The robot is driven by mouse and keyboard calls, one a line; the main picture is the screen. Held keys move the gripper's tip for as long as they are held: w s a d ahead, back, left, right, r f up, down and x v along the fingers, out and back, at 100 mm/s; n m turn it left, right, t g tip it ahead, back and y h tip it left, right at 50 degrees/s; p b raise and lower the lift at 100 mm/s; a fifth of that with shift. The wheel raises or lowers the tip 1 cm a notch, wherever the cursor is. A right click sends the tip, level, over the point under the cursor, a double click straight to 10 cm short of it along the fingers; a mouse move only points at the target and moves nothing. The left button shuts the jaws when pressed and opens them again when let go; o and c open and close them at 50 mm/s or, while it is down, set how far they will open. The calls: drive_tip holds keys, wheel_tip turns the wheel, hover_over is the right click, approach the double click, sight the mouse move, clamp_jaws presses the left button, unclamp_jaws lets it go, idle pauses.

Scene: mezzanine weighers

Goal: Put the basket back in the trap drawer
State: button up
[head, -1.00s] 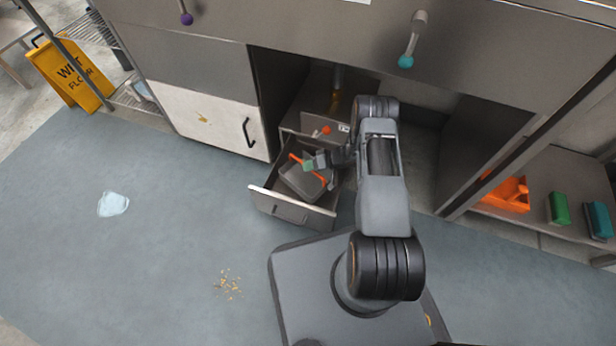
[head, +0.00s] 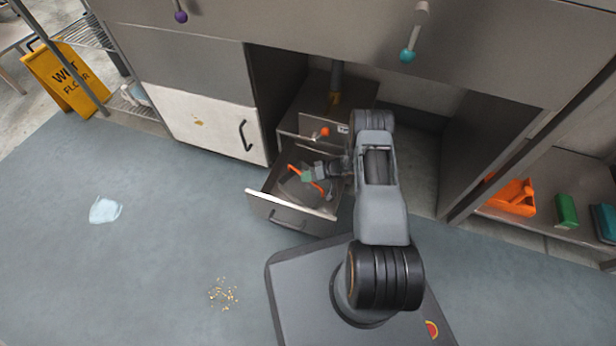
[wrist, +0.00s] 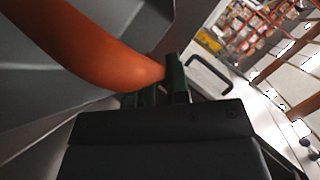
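The dark grey basket (head: 292,186) with its orange handle (head: 319,188) is inside the open trap drawer (head: 290,205), low between its walls. The drawer is pulled out from a steel cabinet under the counter. My gripper (head: 307,174) reaches into the drawer from the right and is at the handle. In the wrist view the thick orange handle (wrist: 95,55) runs to the green fingertips (wrist: 175,78), which appear closed on it. My gripper hides part of the handle and basket, and whether the basket touches the drawer floor is hidden.
An orange knob (head: 324,132) is above the drawer. A white cabinet door (head: 205,122) is to the left. A yellow wet-floor sign (head: 65,80), a pale puddle-like patch (head: 105,210) and scattered crumbs (head: 223,293) are on the floor. An orange bin (head: 512,197) is on the right shelf.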

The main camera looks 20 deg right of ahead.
drive_tip(key=o, duration=0.4)
drive_tip(key=shift+r, duration=0.1)
drive_tip(key=shift+p+v, duration=2.55)
drive_tip(key=shift+v, duration=3.5)
